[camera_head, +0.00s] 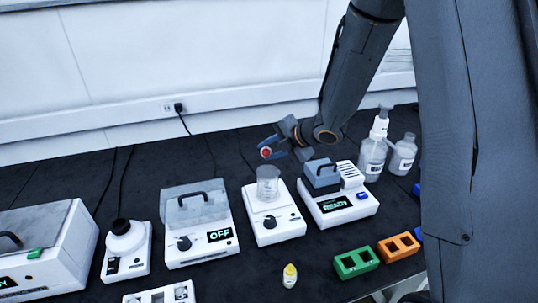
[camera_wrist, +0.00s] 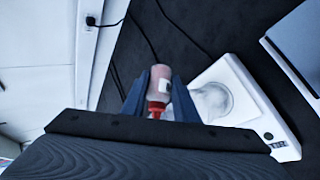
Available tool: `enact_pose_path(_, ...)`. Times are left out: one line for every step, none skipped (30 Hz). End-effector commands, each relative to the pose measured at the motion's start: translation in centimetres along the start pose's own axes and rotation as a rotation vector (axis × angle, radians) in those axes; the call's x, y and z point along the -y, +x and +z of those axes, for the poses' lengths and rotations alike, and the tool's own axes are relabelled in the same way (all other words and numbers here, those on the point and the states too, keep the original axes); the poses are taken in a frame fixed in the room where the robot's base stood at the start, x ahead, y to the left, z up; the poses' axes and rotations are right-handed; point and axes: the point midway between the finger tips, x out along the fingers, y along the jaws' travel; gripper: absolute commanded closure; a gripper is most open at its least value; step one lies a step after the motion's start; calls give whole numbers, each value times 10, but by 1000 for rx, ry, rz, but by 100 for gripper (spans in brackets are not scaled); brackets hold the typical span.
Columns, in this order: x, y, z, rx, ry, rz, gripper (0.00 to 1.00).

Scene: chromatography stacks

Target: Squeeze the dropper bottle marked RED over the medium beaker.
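The red-capped dropper bottle (camera_head: 265,153) is between the fingers of my gripper (camera_head: 274,149), held in the air. In the wrist view the bottle (camera_wrist: 160,82) has a pinkish body, a white label and a red tip; both fingers (camera_wrist: 158,95) sit against its sides. Its label text is not readable. The bottle looks tipped over, with its red end toward the head camera. A clear beaker (camera_head: 267,184) stands on a white device with a knob (camera_head: 276,226), just below the gripper. The beaker (camera_wrist: 211,101) shows right of the bottle in the wrist view.
A device reading READY (camera_head: 338,207) stands right of the beaker, and one reading OFF (camera_head: 199,238) stands left. A yellow-capped bottle (camera_head: 290,276) and green (camera_head: 356,262) and orange (camera_head: 398,246) racks are in front. Wash bottles (camera_head: 373,155) stand at the back right.

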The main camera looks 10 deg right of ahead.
Motion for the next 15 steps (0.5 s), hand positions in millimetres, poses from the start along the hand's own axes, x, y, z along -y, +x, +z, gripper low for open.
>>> enact_pose_path(1,2,1,4,-5,6,77)
enact_pose_path(2,2,1,7,-9,9,77)
enact_pose_path(2,3,1,10,-12,13,77)
enact_pose_path(2,3,1,13,-14,17,77)
enact_pose_path(2,3,1,16,-17,21,77)
enact_pose_path(2,3,1,19,-22,25,77)
enact_pose_path(2,3,1,21,-25,28,77)
enact_pose_path(2,3,1,24,-28,32,77)
enact_pose_path(2,3,1,27,-31,36,77)
enact_pose_path(2,3,2,30,-34,40,77)
enact_pose_path(1,3,2,33,-37,44,77)
enact_pose_path(2,3,2,37,-42,48,77)
enact_pose_path(2,3,2,39,-44,51,77)
enact_pose_path(2,4,1,41,-47,55,77)
enact_pose_path(2,4,2,45,-51,59,77)
